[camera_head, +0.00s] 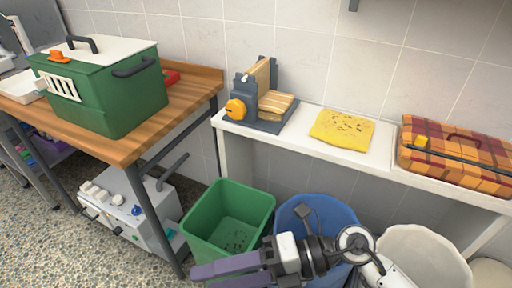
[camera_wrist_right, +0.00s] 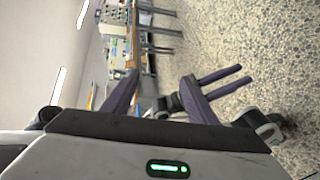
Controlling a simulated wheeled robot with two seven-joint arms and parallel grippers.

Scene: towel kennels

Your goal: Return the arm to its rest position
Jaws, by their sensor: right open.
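My right arm comes in from the bottom right of the head view. Its gripper (camera_head: 200,277) has purple fingers pointing left, in front of the green bin. In the right wrist view its two fingers (camera_wrist_right: 160,78) stand wide apart with nothing between them, so it is open and empty. A second gripper with purple fingers, my left one (camera_wrist_right: 246,75), shows beyond them in the right wrist view. Its fingers are apart with floor visible between them. My left gripper does not show in the head view.
A green bin (camera_head: 197,225), a blue bin (camera_head: 345,218) and a white bin (camera_head: 405,235) stand around the right arm. A white shelf (camera_head: 310,143) holds a yellow towel (camera_head: 342,130) and a plaid carrier (camera_head: 455,155). A green kennel (camera_head: 125,105) sits on the wooden table (camera_head: 190,100).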

